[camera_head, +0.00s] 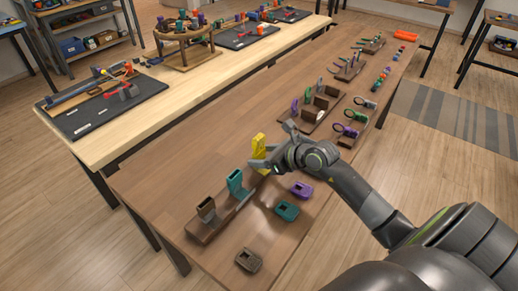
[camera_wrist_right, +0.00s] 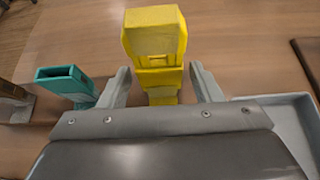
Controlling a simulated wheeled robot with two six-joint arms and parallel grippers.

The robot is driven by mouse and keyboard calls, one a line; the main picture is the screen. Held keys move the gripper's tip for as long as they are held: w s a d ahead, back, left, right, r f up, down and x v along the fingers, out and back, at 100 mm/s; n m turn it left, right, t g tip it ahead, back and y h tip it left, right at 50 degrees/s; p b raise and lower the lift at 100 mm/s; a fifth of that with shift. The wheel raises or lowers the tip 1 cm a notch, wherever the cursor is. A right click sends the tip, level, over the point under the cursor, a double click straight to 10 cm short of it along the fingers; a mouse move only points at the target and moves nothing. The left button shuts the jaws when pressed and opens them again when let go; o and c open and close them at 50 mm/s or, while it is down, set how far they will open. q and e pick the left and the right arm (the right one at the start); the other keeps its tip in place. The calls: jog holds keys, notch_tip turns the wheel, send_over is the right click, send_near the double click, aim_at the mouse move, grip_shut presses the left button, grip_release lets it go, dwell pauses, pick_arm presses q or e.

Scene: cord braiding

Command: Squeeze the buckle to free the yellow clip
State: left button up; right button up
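The yellow clip (camera_head: 259,150) stands upright in the dark wooden rack (camera_head: 208,235), at the rack's far end. In the right wrist view the yellow clip (camera_wrist_right: 155,42) rises between the two grey fingers of my right gripper (camera_wrist_right: 161,88). The fingers are apart, one on each side of its lower part, and a gap shows beside each. In the head view my right gripper (camera_head: 273,155) covers part of the clip. The clip's foot is hidden. My left gripper is not in view.
A teal clip (camera_head: 237,183) and a brown clip (camera_head: 207,209) stand in the same rack. Loose purple (camera_head: 301,190), teal (camera_head: 287,211) and brown (camera_head: 248,260) pieces lie in front. Further racks with rings (camera_head: 352,130) stand farther back. The table's left part is clear.

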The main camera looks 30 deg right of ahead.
jog(key=shift+s+r, duration=0.1)
jog(key=shift+s+d+r+p, duration=0.25)
jog(key=shift+s+r+p, duration=0.15)
jog(key=shift+p, duration=0.2)
jog(key=p+v, duration=0.3)
jog(key=v, duration=0.2)
jog(key=shift+s+d+p, duration=0.1)
jog(key=shift+s+p, duration=0.25)
dwell(0.4)
